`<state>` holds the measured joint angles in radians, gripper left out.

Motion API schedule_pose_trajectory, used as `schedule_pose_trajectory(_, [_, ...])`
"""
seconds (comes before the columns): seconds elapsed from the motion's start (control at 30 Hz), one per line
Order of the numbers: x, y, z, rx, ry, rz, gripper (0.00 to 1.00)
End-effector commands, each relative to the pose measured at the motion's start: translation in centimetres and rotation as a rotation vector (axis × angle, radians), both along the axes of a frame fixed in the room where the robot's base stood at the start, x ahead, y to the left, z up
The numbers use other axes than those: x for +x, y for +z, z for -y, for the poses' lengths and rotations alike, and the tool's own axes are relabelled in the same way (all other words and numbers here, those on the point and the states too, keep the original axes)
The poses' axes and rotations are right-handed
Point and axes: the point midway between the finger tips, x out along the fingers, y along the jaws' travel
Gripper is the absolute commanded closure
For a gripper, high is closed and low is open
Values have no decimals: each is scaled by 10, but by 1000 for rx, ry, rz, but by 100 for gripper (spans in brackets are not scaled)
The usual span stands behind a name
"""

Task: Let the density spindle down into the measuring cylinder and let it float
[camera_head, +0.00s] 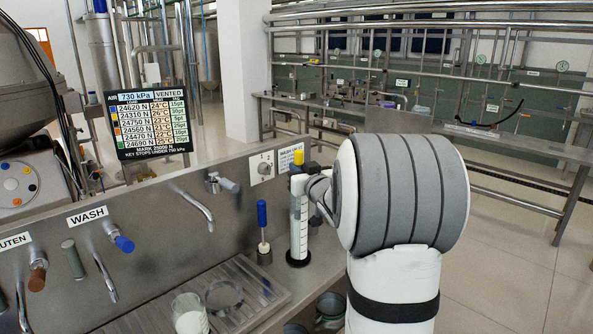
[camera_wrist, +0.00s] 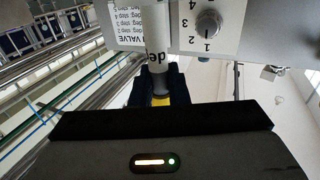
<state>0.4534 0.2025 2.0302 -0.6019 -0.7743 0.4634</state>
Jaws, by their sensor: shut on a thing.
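The measuring cylinder (camera_head: 299,222) stands upright on its black foot on the steel counter in the head view, pale inside. The density spindle's yellow top (camera_head: 298,157) shows just above my gripper (camera_head: 298,176), in line over the cylinder. In the wrist view, my gripper (camera_wrist: 162,92) has its dark jaws shut around the spindle, with a yellow part (camera_wrist: 160,100) between them. A pale upright tube with the letters "de" (camera_wrist: 157,45) extends beyond the jaws. The jaws hide the cylinder's mouth, so I cannot tell how deep the spindle sits in it.
A blue-handled tool (camera_head: 262,220) stands in a holder left of the cylinder. The steel panel with taps (camera_head: 195,208) and a dial (camera_head: 264,168) rises close behind.

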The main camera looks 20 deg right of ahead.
Motion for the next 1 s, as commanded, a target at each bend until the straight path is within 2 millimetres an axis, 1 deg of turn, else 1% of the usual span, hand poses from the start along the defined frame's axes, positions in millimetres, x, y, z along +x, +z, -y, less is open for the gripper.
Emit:
schedule_pose_trajectory(0.03, [0, -7, 0, 0, 0, 0, 100])
schedule_pose_trajectory(0.4, [0, -29, 0, 0, 0, 0, 100])
schedule_pose_trajectory(0.5, [0, -32, 0, 0, 0, 0, 100])
schedule_pose_trajectory(0.73, [0, -31, 0, 0, 0, 0, 100])
schedule_pose_trajectory(0.77, [0, -31, 0, 0, 0, 0, 85])
schedule_pose_trajectory(1.0, [0, -31, 0, 0, 1, 0, 65])
